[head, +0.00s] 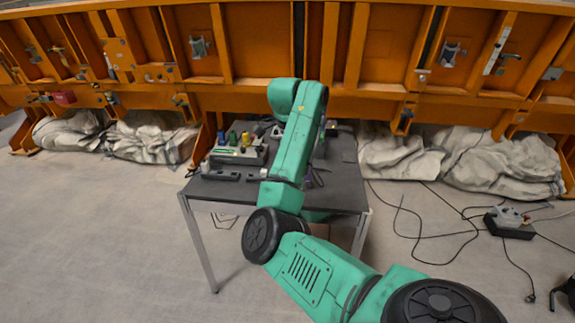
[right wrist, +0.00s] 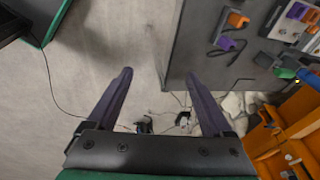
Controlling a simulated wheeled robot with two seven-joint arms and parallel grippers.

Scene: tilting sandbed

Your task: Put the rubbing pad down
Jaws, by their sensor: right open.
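My right gripper (right wrist: 158,73) is open in the right wrist view, its two dark fingers apart with nothing between them. Its fingers show over the floor and the edge of the dark table (right wrist: 190,60). In the head view my green right arm reaches over the table (head: 345,190) and hides part of its top; I cannot make out the gripper clearly there. I cannot tell which item is the rubbing pad. An orange and black item (right wrist: 237,20) and a small purple item (right wrist: 226,43) lie on the table. My left gripper is not in view.
A grey holder (head: 237,157) with blue, green and yellow pieces stands on the table's left part. A black bar (head: 221,176) lies before it. An orange wall (head: 270,55) and white sacks (head: 400,158) stand behind. Cables and a box (head: 508,224) lie on the right floor.

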